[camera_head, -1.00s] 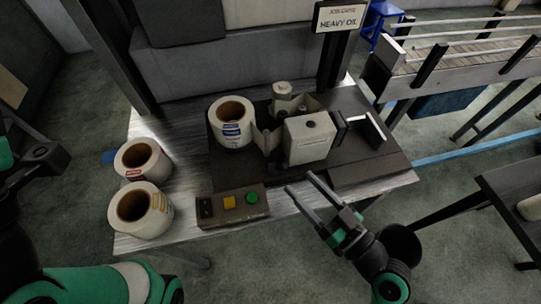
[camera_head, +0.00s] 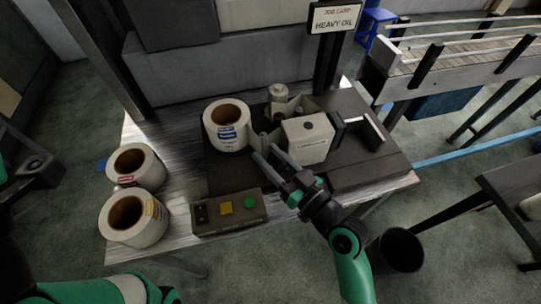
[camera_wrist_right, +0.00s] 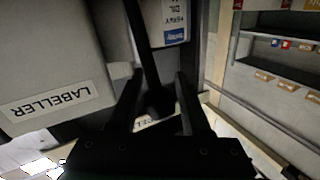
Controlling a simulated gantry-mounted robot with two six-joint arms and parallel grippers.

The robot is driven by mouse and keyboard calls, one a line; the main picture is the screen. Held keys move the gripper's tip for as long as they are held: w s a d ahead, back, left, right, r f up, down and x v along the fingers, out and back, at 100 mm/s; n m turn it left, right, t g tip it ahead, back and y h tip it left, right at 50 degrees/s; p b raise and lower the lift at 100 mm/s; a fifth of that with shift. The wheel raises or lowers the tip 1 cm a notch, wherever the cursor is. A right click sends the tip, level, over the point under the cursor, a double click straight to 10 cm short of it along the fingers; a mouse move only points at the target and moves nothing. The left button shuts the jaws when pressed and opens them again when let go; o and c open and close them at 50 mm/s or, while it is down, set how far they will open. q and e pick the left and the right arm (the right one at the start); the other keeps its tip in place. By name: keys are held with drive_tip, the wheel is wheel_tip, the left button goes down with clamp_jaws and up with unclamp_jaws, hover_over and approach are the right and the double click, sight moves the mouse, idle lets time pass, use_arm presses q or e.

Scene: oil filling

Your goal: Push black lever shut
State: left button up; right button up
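The grey labeller (camera_head: 307,140) stands on a dark base plate on the metal table; its LABELLER plate (camera_wrist_right: 50,107) shows at the left of the right wrist view. My right gripper (camera_head: 265,155) is at the front left of the labeller, fingers parted, with nothing visibly clamped. In the wrist view, a dark bar, probably the black lever (camera_wrist_right: 141,35), runs down between the fingers (camera_wrist_right: 158,75) to a dark round end. I cannot tell whether they touch. In the head view the gripper hides that spot. A dark end of my left arm (camera_head: 38,172) shows at the left edge; its fingers are unclear.
A white roll (camera_head: 227,124) sits left of the labeller. Two more rolls (camera_head: 136,167) (camera_head: 134,218) stand at the table's left. A button box (camera_head: 229,213) with yellow and green buttons is at the front edge. A HEAVY OIL sign (camera_head: 334,18) stands behind; a bin (camera_head: 397,250) is on the floor.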

clamp_jaws()
idle(1.1)
